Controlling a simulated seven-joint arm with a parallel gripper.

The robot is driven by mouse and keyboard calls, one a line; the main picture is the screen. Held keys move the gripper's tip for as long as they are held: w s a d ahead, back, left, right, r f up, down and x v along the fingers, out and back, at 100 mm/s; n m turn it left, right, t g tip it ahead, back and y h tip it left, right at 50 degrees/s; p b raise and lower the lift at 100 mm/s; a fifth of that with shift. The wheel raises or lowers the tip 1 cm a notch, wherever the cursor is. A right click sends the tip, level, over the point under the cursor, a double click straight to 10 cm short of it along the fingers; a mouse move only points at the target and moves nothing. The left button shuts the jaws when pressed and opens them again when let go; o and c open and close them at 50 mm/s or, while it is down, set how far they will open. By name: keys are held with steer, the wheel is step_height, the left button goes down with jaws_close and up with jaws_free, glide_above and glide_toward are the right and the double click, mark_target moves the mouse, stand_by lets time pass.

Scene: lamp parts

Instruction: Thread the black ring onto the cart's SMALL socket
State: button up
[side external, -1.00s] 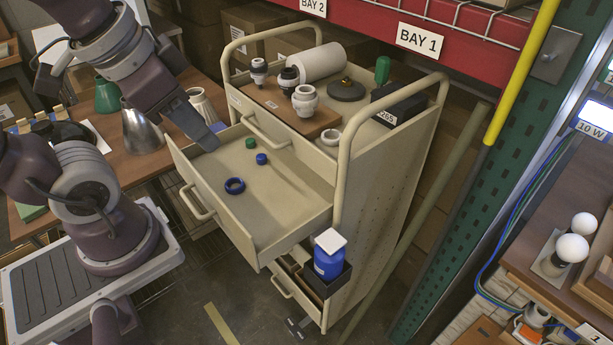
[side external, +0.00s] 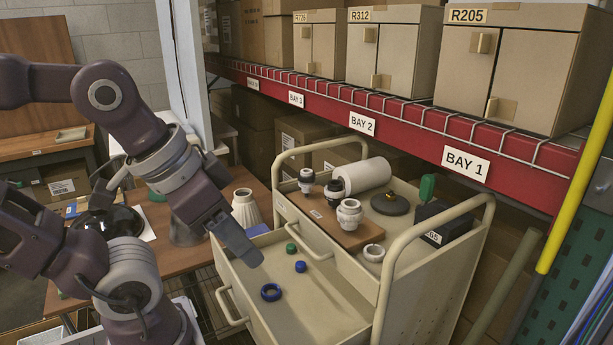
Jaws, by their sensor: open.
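My gripper (side external: 243,246) is open, seen nearly edge-on, with nothing visible in it. On the cart top, a brown board (side external: 343,231) carries a white socket with a dark band (side external: 307,181), a mostly black piece (side external: 334,190) and a wider white socket (side external: 349,214). I cannot tell whether the black piece is a ring around a socket. No separate loose black ring can be made out. The gripper is apart from all these pieces.
The drawer holds a blue ring (side external: 271,292), a green cap (side external: 291,248) and a blue cap (side external: 300,266). A white ring (side external: 374,253), white cylinder (side external: 363,175), dark disc (side external: 390,203) and black box (side external: 443,222) share the cart top. The cart's handle rail (side external: 388,275) rises in front.

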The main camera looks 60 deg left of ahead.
steer(key=o, duration=0.4)
steer(key=w+a+r+n, duration=0.1)
steer(key=w+a+r, duration=0.1)
steer(key=w+r, duration=0.2)
steer(key=w, duration=0.3)
steer(key=shift+w+a+r+g, duration=0.15)
steer(key=shift+a+r+g, duration=0.05)
steer(key=shift+a+g, duration=0.2)
steer(key=n+g, duration=0.3)
glide_above(307, 177)
steer(key=f, duration=0.4)
steer(key=s+f, duration=0.1)
steer(key=f, duration=0.1)
steer(key=shift+y, duration=0.3)
steer(key=f, duration=0.2)
steer(key=w+a+f, duration=0.1)
steer(key=f, duration=0.5)
steer(key=shift+w+a, duration=0.25)
steer(key=shift+a, duration=0.05)
steer(key=shift+c, duration=0.5)
